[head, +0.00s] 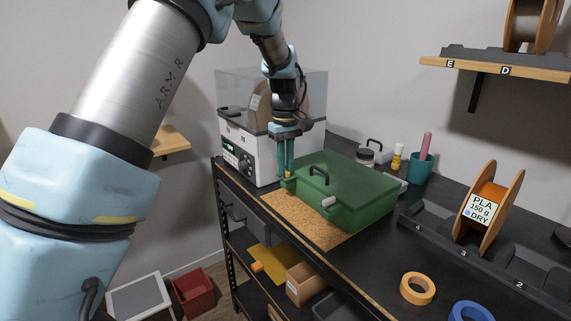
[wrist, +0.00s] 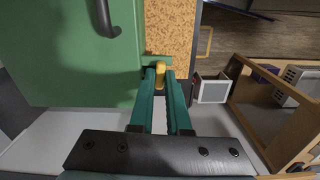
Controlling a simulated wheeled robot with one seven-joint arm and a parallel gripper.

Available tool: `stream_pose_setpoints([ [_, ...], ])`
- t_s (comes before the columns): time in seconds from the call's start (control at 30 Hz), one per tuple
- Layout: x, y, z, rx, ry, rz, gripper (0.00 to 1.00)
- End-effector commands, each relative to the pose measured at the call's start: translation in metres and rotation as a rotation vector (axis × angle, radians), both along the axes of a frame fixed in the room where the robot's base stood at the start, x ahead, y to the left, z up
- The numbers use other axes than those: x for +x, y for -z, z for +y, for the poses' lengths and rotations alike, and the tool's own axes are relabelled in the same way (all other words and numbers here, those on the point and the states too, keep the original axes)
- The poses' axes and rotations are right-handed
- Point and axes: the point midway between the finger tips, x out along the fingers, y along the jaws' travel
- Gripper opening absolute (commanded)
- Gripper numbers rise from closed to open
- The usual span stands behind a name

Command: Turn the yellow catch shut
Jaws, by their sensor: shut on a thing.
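The green case (head: 345,185) lies closed on a cork mat (head: 300,222) on the dark bench, with a black handle on its lid. The yellow catch (wrist: 160,71) is at the case's edge, between my fingertips in the wrist view. My gripper (head: 287,174) points down at the case's left corner, and its teal fingers are shut on the catch. In the wrist view my gripper (wrist: 161,80) hides part of the catch, so I cannot tell how far it is turned. A white catch (head: 328,201) shows on the case's front side.
A white machine with a clear cover (head: 245,150) stands close behind my gripper. An orange spool (head: 487,205) and tape rolls (head: 417,288) are at right. The front cork is clear.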

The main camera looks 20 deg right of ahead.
Motion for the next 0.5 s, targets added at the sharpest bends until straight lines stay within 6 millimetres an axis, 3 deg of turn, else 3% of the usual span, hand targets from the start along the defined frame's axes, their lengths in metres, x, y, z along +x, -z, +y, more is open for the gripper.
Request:
stream_pose_setpoints([
  [0.5, 0.0012, -0.0012, -0.0002, -0.003, -0.106, -0.002, 0.0],
])
